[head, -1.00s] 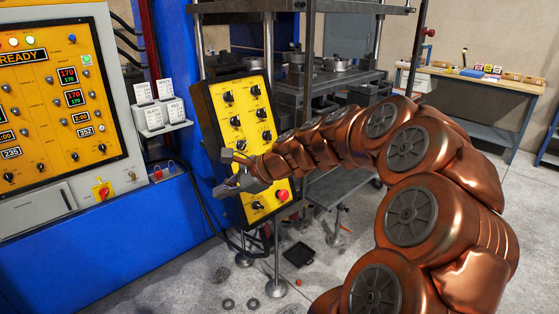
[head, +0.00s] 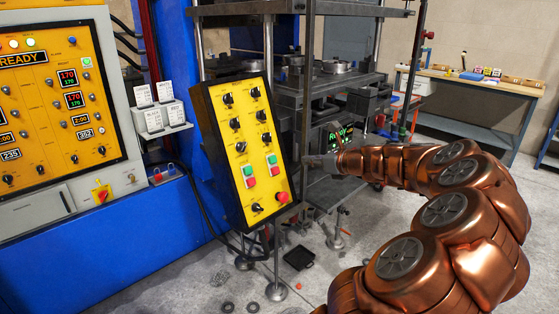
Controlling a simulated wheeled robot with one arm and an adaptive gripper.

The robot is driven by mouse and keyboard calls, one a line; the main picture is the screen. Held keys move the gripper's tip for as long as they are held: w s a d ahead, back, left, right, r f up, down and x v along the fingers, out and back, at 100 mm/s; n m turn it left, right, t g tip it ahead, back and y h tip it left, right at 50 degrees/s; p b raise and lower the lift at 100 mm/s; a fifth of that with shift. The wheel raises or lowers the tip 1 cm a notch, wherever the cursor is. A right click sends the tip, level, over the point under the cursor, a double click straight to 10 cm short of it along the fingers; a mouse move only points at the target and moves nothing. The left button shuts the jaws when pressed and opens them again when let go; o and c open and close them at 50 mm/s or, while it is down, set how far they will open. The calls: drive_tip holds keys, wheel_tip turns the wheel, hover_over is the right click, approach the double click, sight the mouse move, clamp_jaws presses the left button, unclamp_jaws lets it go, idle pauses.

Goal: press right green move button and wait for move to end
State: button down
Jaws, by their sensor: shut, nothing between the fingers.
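The yellow control panel (head: 243,140) stands tilted in the middle of the head view. Two green buttons sit on its lower half, each above a red one. The right green button (head: 272,159) and the left green button (head: 247,171) are both uncovered.
A red mushroom button (head: 282,197) is at the panel's lower right, near a black knob (head: 257,208). The yellow cabinet (head: 50,100) at left reads READY. A workbench (head: 480,85) stands at the back right.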

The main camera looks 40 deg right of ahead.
sight(274, 159)
drive_tip(key=p+x, duration=0.3)
drive_tip(key=x, duration=1)
drive_tip(key=shift+w, duration=0.35)
drive_tip(key=shift+f, duration=0.1)
